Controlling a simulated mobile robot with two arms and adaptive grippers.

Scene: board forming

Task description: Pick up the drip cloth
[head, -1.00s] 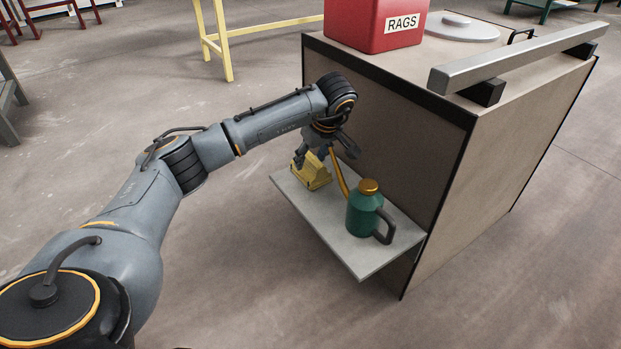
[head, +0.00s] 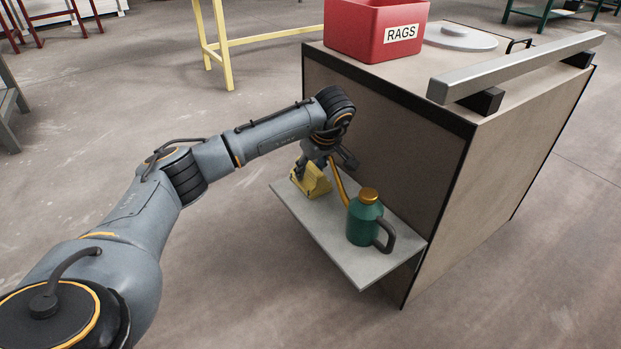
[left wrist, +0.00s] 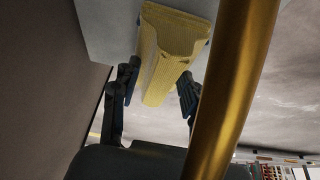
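The drip cloth (head: 319,181) is a yellow folded, ribbed piece on the grey side shelf (head: 350,263), near its far left end. It also shows in the left wrist view (left wrist: 172,45). My left gripper (head: 310,167) is low over the cloth and partly covers it in the head view. In the left wrist view its two fingers (left wrist: 158,92) stand apart on either side of the cloth's near end. Gaps show between the fingers and the cloth, so the gripper looks open. My right gripper is not in view.
A green can (head: 364,222) with a handle and a long orange spout stands on the shelf beside the cloth. Its spout (left wrist: 235,85) crosses close to my right-hand finger in the wrist view. The cabinet wall (head: 390,150) rises behind the shelf. A red RAGS bin (head: 365,38) sits on top.

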